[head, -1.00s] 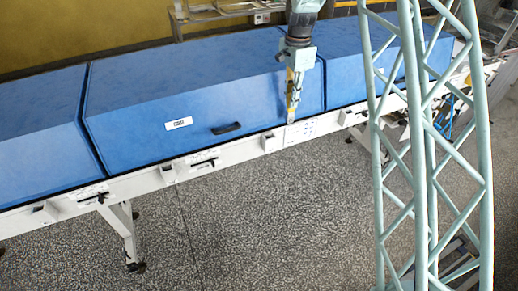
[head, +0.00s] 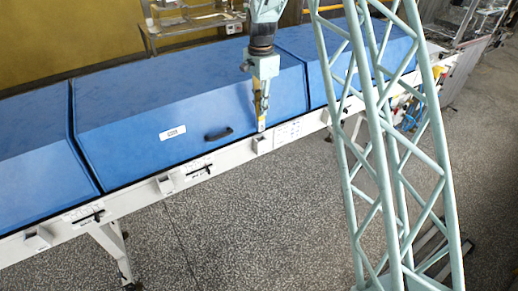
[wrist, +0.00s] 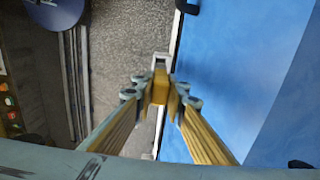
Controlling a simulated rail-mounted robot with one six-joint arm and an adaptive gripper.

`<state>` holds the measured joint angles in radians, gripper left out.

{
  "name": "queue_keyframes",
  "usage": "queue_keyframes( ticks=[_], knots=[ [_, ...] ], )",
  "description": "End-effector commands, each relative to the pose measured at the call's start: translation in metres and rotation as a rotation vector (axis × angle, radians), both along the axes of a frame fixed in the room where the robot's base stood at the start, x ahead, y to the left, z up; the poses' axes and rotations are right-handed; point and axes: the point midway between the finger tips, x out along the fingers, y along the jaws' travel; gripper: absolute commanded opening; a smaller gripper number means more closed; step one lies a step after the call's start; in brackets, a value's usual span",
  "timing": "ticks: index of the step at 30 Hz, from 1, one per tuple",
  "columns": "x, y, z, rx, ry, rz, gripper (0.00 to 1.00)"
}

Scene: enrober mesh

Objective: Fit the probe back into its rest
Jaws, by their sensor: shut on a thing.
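My gripper (head: 261,108) hangs pointing down in front of the blue hood, over the white rail. It is shut on a yellow block-like thing, which I take as the probe (wrist: 160,88), held between the fingertips in the wrist view. In the head view the probe's pale lower end (head: 261,126) shows under the fingers. A small white box-like holder (head: 262,144) on the rail, possibly the rest, lies just below it. I cannot tell whether they touch. In the wrist view a white bracket (wrist: 161,58) shows just beyond the probe.
The blue hood (head: 120,115) with a black handle (head: 218,134) stands close behind my gripper. More white holders (head: 166,185) and black levers line the white rail (head: 135,205). The speckled floor (head: 240,225) in front is clear.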

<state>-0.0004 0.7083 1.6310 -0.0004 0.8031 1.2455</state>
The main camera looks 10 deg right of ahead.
Motion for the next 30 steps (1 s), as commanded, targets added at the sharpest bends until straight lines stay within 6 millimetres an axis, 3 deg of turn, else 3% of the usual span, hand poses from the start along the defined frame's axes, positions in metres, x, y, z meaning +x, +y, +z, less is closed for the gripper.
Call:
queue_keyframes(
  ticks=[8,21,30],
  knots=[
    [0.0,0.0,-0.005,0.0,0.001,0.0,0.0],
    [0.0,0.0,-0.054,0.0,0.001,0.0,0.0],
    [0.0,0.0,-0.063,0.0,0.0,0.0,0.0]
  ],
)
